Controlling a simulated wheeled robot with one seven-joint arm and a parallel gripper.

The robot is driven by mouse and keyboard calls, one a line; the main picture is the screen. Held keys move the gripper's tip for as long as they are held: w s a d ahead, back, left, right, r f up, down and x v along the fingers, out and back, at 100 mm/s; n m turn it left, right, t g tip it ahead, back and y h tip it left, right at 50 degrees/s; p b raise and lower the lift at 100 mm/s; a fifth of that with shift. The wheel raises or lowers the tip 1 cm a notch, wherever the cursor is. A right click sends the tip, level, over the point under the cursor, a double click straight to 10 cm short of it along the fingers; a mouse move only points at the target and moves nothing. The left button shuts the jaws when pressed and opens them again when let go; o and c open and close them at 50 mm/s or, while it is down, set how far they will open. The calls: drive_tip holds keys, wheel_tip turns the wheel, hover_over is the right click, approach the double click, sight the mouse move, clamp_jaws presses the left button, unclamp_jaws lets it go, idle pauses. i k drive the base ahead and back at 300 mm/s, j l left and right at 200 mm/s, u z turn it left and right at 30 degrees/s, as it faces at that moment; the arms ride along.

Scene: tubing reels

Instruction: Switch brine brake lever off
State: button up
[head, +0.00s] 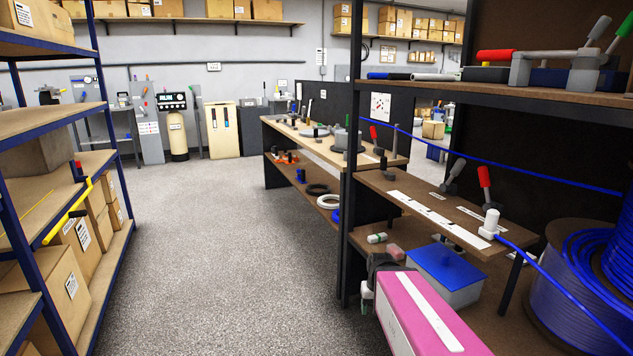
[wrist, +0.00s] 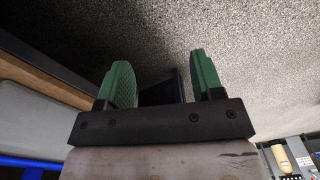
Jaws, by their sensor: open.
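Several levers show in the head view, and I cannot read a label that marks any of them as the brine brake lever. On the right-hand shelf board (head: 388,188) stand a red-handled lever (head: 485,180) and a grey-handled lever (head: 455,171), both tilted from upright. A red lever (head: 375,135) stands on the bench behind. A red handle (head: 495,55) lies nearly level on the upper shelf. My gripper is open and empty in the wrist view (wrist: 163,80), its green fingers apart over the floor.
A blue-lidded box (head: 446,266) sits below the lever board. Blue tubing runs from a white fitting (head: 491,222) beside a large blue reel (head: 585,280). A dark shelf post (head: 350,200) stands near my gripper. The floor (head: 215,230) between the racks is clear.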

sight(374, 136)
drive_tip(key=i+j, duration=0.6)
drive_tip(key=i, duration=0.2)
